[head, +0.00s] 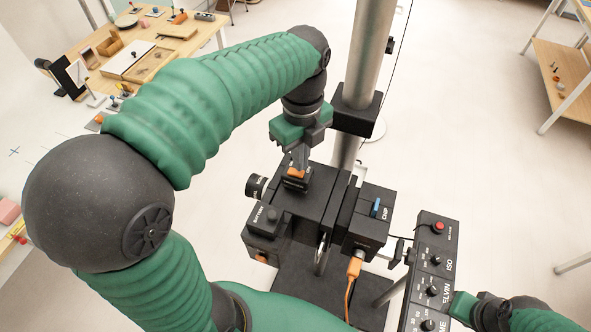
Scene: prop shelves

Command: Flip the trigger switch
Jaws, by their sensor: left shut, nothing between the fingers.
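A black camera-like box (318,189) stands on a dark base by a metal pole. My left gripper (299,165) reaches down from above with its fingers shut. Its tips are at a small orange part (296,174) on a raised black block on top of the box. I cannot tell whether they touch it. No label reading "trigger" is legible, so I cannot tell whether this orange part is the trigger switch. My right gripper (461,306) is low at the right, beside a black control panel (424,262); its fingers are not clear.
The panel has a red button (438,227) and several knobs. A blue part (376,208) sits on the box near "CHIP". An orange cable (354,268) plugs in at the front. The pole (366,60) rises behind my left gripper. A wooden table (207,35) stands at upper left.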

